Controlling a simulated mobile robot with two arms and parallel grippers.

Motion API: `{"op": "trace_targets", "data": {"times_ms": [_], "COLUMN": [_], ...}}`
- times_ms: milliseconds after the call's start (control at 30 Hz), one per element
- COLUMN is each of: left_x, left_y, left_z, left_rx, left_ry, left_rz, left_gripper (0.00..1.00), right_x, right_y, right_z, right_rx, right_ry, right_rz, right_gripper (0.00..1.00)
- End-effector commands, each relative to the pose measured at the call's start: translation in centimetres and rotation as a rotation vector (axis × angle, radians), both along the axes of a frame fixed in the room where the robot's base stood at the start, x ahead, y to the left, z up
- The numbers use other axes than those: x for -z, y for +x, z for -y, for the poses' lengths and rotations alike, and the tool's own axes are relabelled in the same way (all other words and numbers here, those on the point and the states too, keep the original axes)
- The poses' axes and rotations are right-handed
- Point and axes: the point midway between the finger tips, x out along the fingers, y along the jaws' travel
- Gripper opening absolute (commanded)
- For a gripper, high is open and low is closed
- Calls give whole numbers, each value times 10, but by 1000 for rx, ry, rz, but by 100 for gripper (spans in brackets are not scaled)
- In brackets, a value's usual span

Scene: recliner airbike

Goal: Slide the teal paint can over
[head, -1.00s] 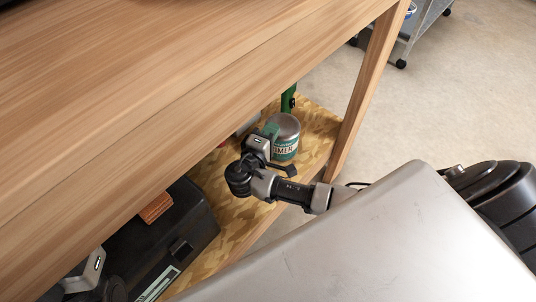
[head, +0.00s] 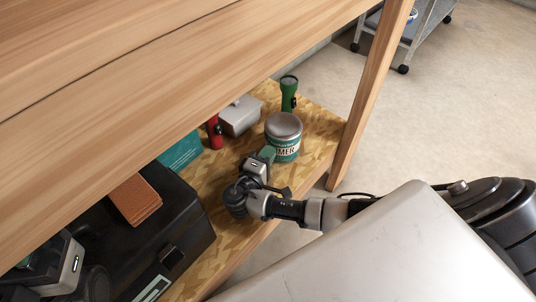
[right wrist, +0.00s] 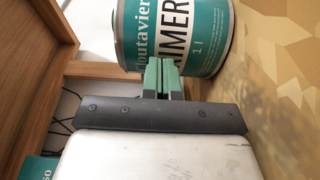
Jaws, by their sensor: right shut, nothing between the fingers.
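The teal paint can (head: 284,148), with a grey lid and a white PRIMER label, stands upright on the lower wood-chip shelf. It fills the top of the right wrist view (right wrist: 175,35). My right gripper (head: 267,153) is shut and empty, just left of and in front of the can's lower side. Its green fingertips (right wrist: 161,72) overlap the can's lower edge in the right wrist view; whether they touch it I cannot tell. My left gripper (head: 28,262) shows only partly at the lower left of the head view, and its jaws are unclear.
A green flashlight (head: 289,92) stands behind the can. A grey box (head: 240,116) and a red flashlight (head: 214,132) are to its left. A black toolbox (head: 165,235) sits nearer, with a brown block (head: 135,200) on it. A table leg (head: 370,95) rises to the right; the wooden tabletop (head: 130,70) overhangs.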

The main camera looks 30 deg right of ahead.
Motion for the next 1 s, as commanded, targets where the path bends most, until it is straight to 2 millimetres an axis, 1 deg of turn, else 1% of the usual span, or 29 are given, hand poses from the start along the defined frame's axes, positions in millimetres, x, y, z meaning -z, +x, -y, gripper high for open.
{"op": "trace_targets", "data": {"times_ms": [167,233,267,333,500,633,733,1000], "left_x": [-1,-4,-4,1,6,4,4,4], "left_y": [0,-1,-2,-5,-12,-12,-12,-12], "left_z": [0,0,0,-1,-2,-2,-2,-2], "left_rx": [0,1,1,2,4,5,5,5], "left_ry": [0,-1,-3,-2,-7,-8,-8,-8], "left_rz": [0,-3,-12,-48,-87,-89,-89,-89], "left_gripper": [43,43,43,43,43,43,43,43], "right_x": [-1,-2,-3,-4,-3,-1,-1,0], "right_y": [0,-2,-3,-6,-14,-17,-18,-18], "right_z": [1,8,13,29,70,89,95,94], "right_rx": [0,1,2,4,4,3,1,1], "right_ry": [-1,-1,-1,-3,-3,-2,-1,0], "right_rz": [-1,-3,-4,-6,-5,-1,0,0], "right_gripper": [0,0,0,0,0,0,0,0]}}
